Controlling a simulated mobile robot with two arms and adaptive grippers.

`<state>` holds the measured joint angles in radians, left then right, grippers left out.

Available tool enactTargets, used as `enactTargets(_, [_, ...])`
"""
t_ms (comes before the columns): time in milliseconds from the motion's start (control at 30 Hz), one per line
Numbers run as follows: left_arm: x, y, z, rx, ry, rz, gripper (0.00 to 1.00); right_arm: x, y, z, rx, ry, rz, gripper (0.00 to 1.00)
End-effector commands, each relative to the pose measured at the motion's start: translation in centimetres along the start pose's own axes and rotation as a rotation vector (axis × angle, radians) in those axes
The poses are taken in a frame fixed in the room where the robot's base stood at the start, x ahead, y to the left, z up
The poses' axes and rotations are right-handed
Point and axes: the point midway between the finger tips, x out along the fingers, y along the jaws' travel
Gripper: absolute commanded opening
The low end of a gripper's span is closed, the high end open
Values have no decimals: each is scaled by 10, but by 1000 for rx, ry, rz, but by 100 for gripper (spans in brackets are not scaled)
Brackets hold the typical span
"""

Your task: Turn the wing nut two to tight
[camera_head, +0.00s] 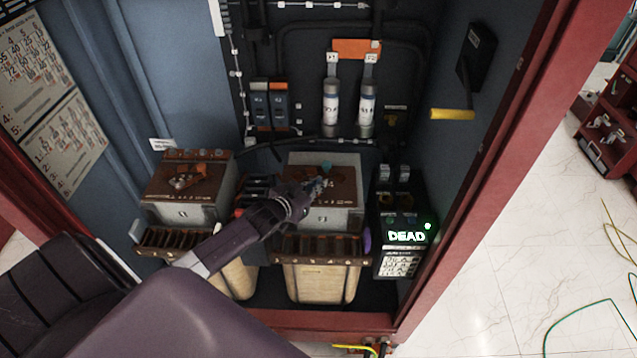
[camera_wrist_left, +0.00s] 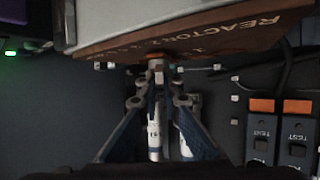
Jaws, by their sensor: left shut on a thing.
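The right-hand reactor block has a brown top plate (camera_head: 345,178), and its lettering "REACTOR 2" shows upside down in the left wrist view (camera_wrist_left: 220,37). My left gripper (camera_head: 318,186) reaches over this plate from the left. In the left wrist view its fingertips (camera_wrist_left: 158,78) are closed together at the plate's edge, on a small fastener with a copper-coloured part (camera_wrist_left: 158,56), which appears to be the wing nut. The fingers hide most of it, so its angle cannot be told. A small teal piece (camera_head: 326,167) sits beside the gripper. My right gripper is not in view.
A similar left block (camera_head: 185,212) carries orange-brown hardware (camera_head: 184,178). Two white cylinders (camera_head: 348,105) hang on the back wall, and a yellow handle (camera_head: 452,114) juts from the right wall. Red cabinet frame (camera_head: 475,190) bounds the opening.

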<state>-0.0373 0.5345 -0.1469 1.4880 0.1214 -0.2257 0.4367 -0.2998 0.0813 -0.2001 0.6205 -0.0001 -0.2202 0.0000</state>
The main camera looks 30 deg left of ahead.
Motion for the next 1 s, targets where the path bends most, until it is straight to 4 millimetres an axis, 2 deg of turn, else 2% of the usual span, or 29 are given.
enactTargets(33, [0, -4, 11, 20, -20, 23, 0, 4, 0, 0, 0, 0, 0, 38])
enactTargets(167, [0, -4, 12, 47, -20, 89, 0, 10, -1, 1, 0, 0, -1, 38])
enactTargets(1000, [3, -6, 6, 194, -9, 447, 0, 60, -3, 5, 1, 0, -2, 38])
